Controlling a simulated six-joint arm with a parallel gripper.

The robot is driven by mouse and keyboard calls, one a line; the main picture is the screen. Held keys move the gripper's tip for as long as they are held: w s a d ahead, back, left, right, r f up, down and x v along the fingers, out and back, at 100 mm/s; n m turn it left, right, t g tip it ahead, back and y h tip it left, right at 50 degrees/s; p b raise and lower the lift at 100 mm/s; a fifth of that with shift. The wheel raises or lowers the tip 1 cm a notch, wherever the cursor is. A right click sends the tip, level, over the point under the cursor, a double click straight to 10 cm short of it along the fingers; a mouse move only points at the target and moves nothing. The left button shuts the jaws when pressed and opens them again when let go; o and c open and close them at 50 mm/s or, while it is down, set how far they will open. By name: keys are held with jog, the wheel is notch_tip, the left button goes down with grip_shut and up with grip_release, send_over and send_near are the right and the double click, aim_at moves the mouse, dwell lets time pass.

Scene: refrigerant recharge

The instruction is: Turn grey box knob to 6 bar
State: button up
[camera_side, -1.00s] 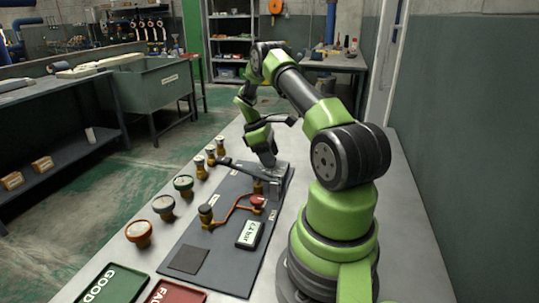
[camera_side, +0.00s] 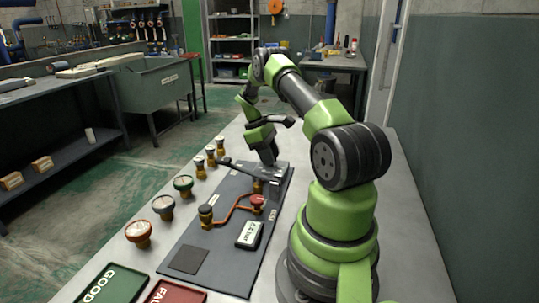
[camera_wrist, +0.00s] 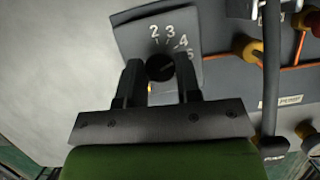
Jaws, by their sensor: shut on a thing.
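In the wrist view a black round knob (camera_wrist: 160,67) sits on the grey box (camera_wrist: 128,30), whose face shows the numbers 2, 3, 4 and 5 in an arc. A faint line on the knob points up and right, roughly toward 4; its exact setting is unclear. My gripper (camera_wrist: 159,76) is shut on the knob, one dark finger on each side. In the side view my gripper (camera_side: 268,160) reaches down to the grey box (camera_side: 281,170) at the board's far end; the knob is hidden there. The display (camera_side: 249,235) appears to end in "4 bar", but its first digit is hard to read.
A dark board (camera_side: 222,262) carries a red knob (camera_side: 257,201), an orange pipe and a brass valve (camera_side: 206,216). Several gauges (camera_side: 138,233) stand along its left. Green (camera_side: 110,285) and red (camera_side: 176,293) trays lie in front. A black lever (camera_side: 240,166) crosses near my gripper.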

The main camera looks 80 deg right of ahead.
jog(key=m, duration=0.2)
jog(key=m+y, duration=0.1)
jog(key=m, duration=0.1)
jog(key=shift+d+m+t+y, duration=0.15)
jog(key=shift+m+t+y, duration=0.15)
jog(key=m+t+y, duration=0.1)
jog(key=m, duration=0.3)
jog(key=shift+d+m, duration=0.1)
jog(key=shift+m, duration=0.3)
jog(key=shift+y, duration=0.3)
jog(key=o, duration=0.9)
jog(key=shift+s, duration=0.1)
jog(key=r, duration=0.6)
jog(key=d+r, duration=0.1)
jog(key=r, duration=0.3)
jog(key=shift+w, duration=0.35)
